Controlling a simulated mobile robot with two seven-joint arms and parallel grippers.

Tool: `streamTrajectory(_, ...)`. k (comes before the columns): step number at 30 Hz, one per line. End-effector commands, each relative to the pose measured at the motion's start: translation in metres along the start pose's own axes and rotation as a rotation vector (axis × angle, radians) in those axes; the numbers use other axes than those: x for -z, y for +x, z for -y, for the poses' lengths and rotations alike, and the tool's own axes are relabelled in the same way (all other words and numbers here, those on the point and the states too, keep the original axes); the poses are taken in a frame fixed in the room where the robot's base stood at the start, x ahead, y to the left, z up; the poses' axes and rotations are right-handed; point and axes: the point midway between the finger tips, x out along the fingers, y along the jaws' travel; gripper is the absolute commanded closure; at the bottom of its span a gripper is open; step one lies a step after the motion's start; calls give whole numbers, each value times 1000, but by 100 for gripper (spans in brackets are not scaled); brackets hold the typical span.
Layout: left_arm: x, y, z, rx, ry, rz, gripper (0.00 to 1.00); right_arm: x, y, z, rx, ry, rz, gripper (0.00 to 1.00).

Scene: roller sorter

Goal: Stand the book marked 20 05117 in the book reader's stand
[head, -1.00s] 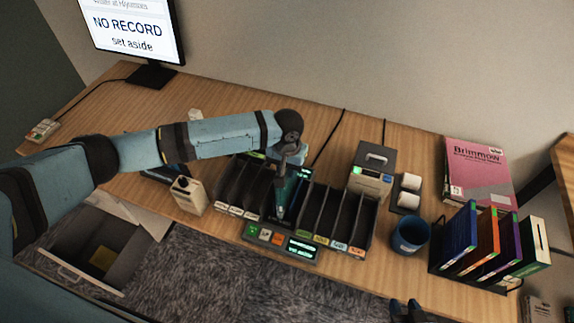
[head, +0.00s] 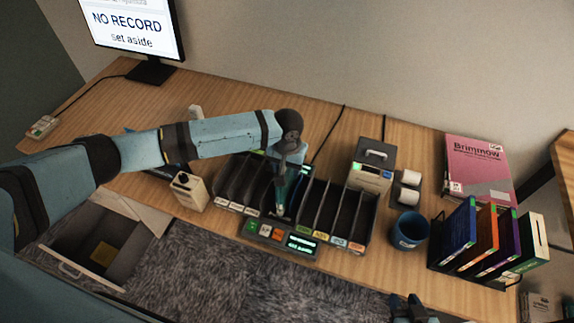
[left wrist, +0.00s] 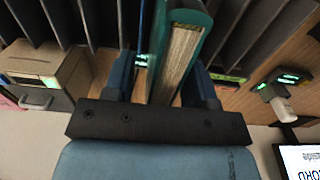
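A teal book (head: 292,186) stands upright in the middle of the sorter, at the book reader's stand (head: 266,213) behind a lit display. Its number cannot be read. My left gripper (head: 281,205) reaches down at the book from above. In the left wrist view the book (left wrist: 180,55) shows its page edges between my two fingers (left wrist: 163,88). A gap shows between the left finger and the cover, so the gripper looks open around it. My right gripper (head: 408,306) is at the bottom edge, empty, its fingertips slightly apart.
Dark sorter slots (head: 338,220) flank the stand. A beige box (head: 188,192) stands left, a blue cup (head: 409,231) right. A rack (head: 436,264) holds several books, with a pink book (head: 478,165) behind. The monitor (head: 127,27) reads "NO RECORD set aside".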

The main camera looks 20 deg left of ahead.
Motion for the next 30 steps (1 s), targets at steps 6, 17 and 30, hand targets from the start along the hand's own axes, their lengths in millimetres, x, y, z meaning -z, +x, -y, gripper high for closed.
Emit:
streamTrajectory(6, 0, 1, 0, 1, 0, 1, 49, -1, 0, 0, 0, 0, 2, 64)
streamTrajectory(17, 1, -46, 0, -2, 1, -4, 49, -6, 3, 0, 0, 0, 4, 64)
streamTrajectory(30, 0, -129, 0, 0, 0, -1, 49, -10, 6, 2, 5, 2, 4, 64)
